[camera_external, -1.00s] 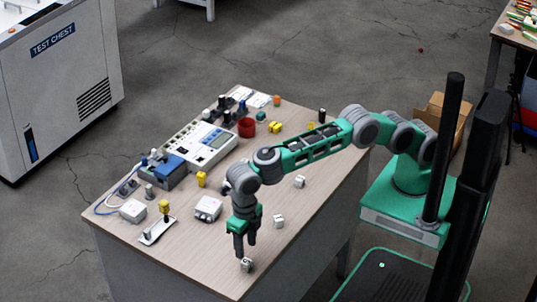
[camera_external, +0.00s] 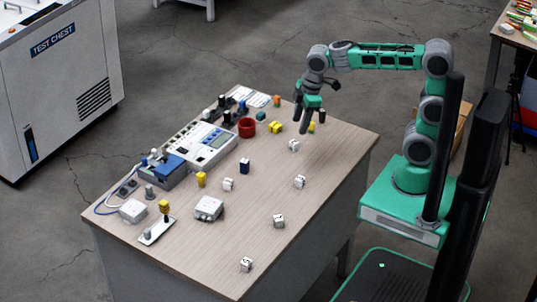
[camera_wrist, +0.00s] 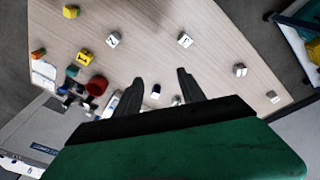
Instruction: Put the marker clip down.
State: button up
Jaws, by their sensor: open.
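Several small white blocks with dark marks lie apart on the table; I cannot tell which piece is the marker clip. One white block (camera_external: 246,265) lies at the front corner, others (camera_external: 279,221) (camera_external: 299,181) (camera_external: 294,145) along the right side, and one (camera_external: 228,184) near the middle. In the wrist view, two marked blocks (camera_wrist: 113,40) (camera_wrist: 185,40) lie beyond my fingers. My gripper (camera_external: 303,122) is open and empty, raised above the table's back right part. A dark blue and white block (camera_wrist: 156,90) shows between its fingers, down on the table.
A red cup (camera_external: 247,127) and yellow blocks (camera_external: 275,127) stand towards the back. The front right of the table (camera_external: 225,275) has free room.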

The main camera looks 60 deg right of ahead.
jog(key=s+d+f+m+t, duration=0.1)
jog(key=s+d+f+m, duration=0.5)
jog(key=s+d+m, duration=0.3)
jog(key=d+m, duration=0.1)
jog(key=d, duration=0.1)
jog(key=shift+s+d+h, duration=0.25)
jog(key=shift+d+h, duration=0.1)
jog(key=shift+h, duration=0.05)
